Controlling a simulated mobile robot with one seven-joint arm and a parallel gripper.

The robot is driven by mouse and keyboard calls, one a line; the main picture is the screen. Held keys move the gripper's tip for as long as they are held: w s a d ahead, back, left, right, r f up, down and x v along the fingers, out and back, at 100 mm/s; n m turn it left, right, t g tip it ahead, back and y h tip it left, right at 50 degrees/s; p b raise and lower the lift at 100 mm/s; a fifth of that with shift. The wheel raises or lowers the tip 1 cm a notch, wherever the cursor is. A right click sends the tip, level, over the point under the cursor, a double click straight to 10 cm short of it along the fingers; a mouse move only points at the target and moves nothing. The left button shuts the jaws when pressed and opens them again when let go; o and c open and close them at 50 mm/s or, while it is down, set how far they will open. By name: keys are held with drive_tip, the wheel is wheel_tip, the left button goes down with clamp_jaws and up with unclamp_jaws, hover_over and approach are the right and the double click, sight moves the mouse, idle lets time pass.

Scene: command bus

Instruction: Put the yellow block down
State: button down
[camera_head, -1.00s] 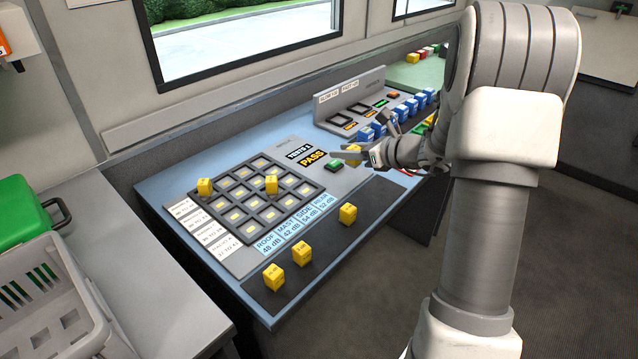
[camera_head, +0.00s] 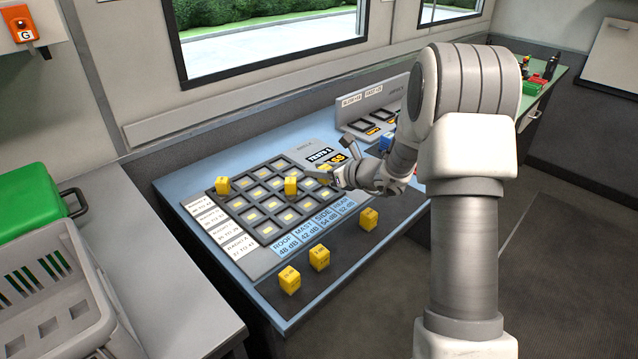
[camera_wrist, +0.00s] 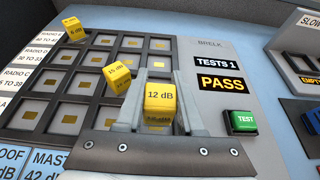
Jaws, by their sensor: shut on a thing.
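My gripper (camera_wrist: 161,105) is shut on a yellow block marked 12 dB (camera_wrist: 160,97) and holds it above the right part of the slotted grid panel (camera_wrist: 50,105). A yellow block marked 15 dB (camera_wrist: 117,77) stands in the grid just left of my gripper, also seen in the head view (camera_head: 291,186). A block marked 6 dB (camera_wrist: 73,29) stands at the grid's far left corner. Whether the held block touches the panel cannot be told.
Three loose yellow blocks, one at right (camera_head: 368,219) and two nearer (camera_head: 319,257), (camera_head: 289,280), lie on the dark front strip. A green TEST button (camera_wrist: 241,122) and the PASS display (camera_wrist: 221,82) are right of the grid. A grey basket (camera_head: 70,300) stands at left.

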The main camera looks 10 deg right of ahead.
sight(319, 187)
drive_tip(key=shift+f+b, duration=0.4)
drive_tip(key=shift+f, duration=1.35)
